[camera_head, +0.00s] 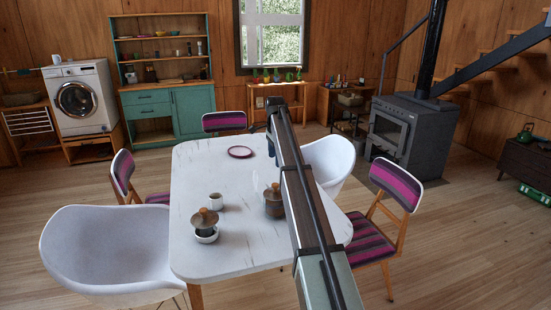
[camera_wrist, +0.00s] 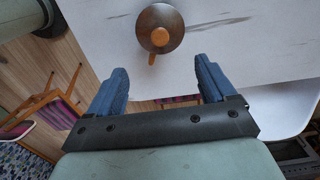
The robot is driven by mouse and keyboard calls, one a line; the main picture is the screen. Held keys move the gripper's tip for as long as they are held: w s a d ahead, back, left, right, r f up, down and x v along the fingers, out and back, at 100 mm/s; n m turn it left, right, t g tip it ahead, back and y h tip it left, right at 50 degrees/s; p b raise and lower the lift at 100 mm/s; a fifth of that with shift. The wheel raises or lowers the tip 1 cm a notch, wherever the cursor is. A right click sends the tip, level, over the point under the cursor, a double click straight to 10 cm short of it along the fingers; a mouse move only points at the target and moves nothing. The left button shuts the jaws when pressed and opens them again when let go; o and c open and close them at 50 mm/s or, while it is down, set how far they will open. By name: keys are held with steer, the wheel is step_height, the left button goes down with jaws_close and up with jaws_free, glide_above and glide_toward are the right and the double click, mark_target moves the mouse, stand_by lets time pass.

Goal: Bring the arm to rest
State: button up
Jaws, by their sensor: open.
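My gripper (camera_wrist: 161,66) shows in the wrist view with its two blue fingers spread wide and nothing between them.
A black stove (camera_head: 405,130) stands behind right.

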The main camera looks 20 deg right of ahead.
steer(key=s+a+f+g+y, duration=0.1)
steer(key=s+a+f, duration=0.2)
steer(key=s+f, duration=0.65)
steer(key=s+a+f+m+g+y, duration=0.1)
steer(key=s+a+f+y, duration=0.15)
steer(key=s+f, duration=0.65)
steer(key=s+a+f+g+y, duration=0.15)
steer(key=s+a+f, duration=0.25)
steer(key=s, duration=1)
steer(key=s+a+f+n+g+h, duration=0.1)
steer(key=s+a+f+n, duration=0.15)
steer(key=s+f, duration=0.4)
steer(key=s+a+f+n+h, duration=0.1)
steer(key=s+f+n, duration=0.25)
steer(key=f, duration=0.65)
steer(key=s+a+f+n+g+h, duration=0.1)
steer(key=s+f+n, duration=0.2)
steer(key=s+f, duration=0.45)
steer(key=s+f+n+h, duration=0.1)
steer(key=s+f+n, duration=0.4)
steer(key=s, duration=0.5)
steer(key=s+a+f+n+g+h, duration=0.1)
steer(key=s+f+n, duration=0.3)
steer(key=s+f, duration=0.6)
steer(key=shift+s+a+n, duration=0.25)
steer(key=shift+s+n, duration=0.15)
steer(key=shift+s, duration=0.3)
